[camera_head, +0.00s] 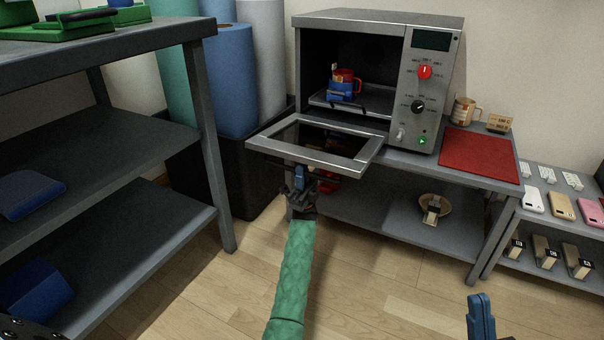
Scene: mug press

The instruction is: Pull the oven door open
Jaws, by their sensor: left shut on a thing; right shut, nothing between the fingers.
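The grey oven (436,66) stands on the bench against the wall. Its door (352,161) is hinged down and lies about level, showing its dark window. Inside the oven, a red mug (347,77) sits in a blue holder (340,92) on a tray. My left gripper (303,178) is at the front edge of the door, shut on the oven door at its handle, which the gripper mostly hides. My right gripper (481,312) is at the bottom right, shut and empty, apart from everything.
A red mat (480,160) and a patterned mug (464,110) are on the bench right of the oven. A dark bin (237,170) with tall rolls stands left of the door. A grey shelf (225,205) is further left. The wooden floor in front is clear.

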